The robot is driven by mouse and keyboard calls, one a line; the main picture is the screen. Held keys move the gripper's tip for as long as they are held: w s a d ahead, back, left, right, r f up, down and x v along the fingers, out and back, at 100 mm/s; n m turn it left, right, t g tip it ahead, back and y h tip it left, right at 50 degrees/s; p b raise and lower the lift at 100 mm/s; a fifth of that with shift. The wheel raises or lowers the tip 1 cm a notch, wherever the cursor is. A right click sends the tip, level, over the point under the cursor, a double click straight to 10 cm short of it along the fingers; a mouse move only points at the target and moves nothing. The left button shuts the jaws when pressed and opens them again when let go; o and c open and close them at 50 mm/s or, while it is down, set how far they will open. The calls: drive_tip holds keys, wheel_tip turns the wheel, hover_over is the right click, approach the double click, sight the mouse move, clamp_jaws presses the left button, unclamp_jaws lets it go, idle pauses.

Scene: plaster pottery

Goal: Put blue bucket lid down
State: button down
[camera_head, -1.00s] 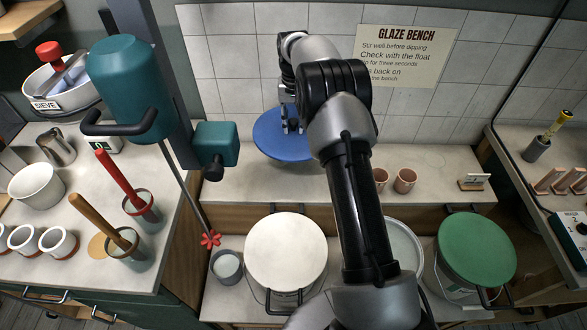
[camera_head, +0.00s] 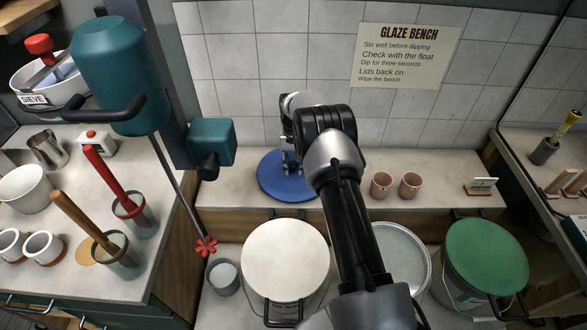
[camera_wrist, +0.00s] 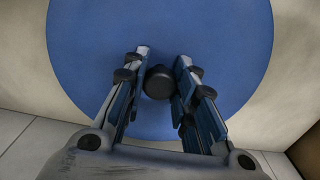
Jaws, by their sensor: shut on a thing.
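The blue bucket lid (camera_head: 268,181) is a flat round disc with a dark knob (camera_wrist: 159,82) at its middle. In the head view it lies level at the back ledge, left of the two pink cups; whether it touches the surface I cannot tell. My gripper (camera_head: 290,166) is above it, partly hidden by my arm. In the wrist view my gripper (camera_wrist: 160,85) has a finger on each side of the knob, shut on it, and the blue lid (camera_wrist: 245,45) fills most of the picture. An open bucket (camera_head: 416,250) of pale liquid stands below the ledge, partly behind my arm.
A white-lidded bucket (camera_head: 285,258) and a green-lidded bucket (camera_head: 487,258) stand either side of the open one. Two pink cups (camera_head: 382,185) and a small card stand (camera_head: 481,186) are on the back ledge (camera_head: 445,190). A teal mixer (camera_head: 118,75) hangs at the left.

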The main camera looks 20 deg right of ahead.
drive_tip(key=shift+f, duration=0.45)
drive_tip(key=shift+f, duration=0.2)
drive_tip(key=c, duration=1.3)
unclamp_jaws()
drive_tip(key=shift+r, duration=0.15)
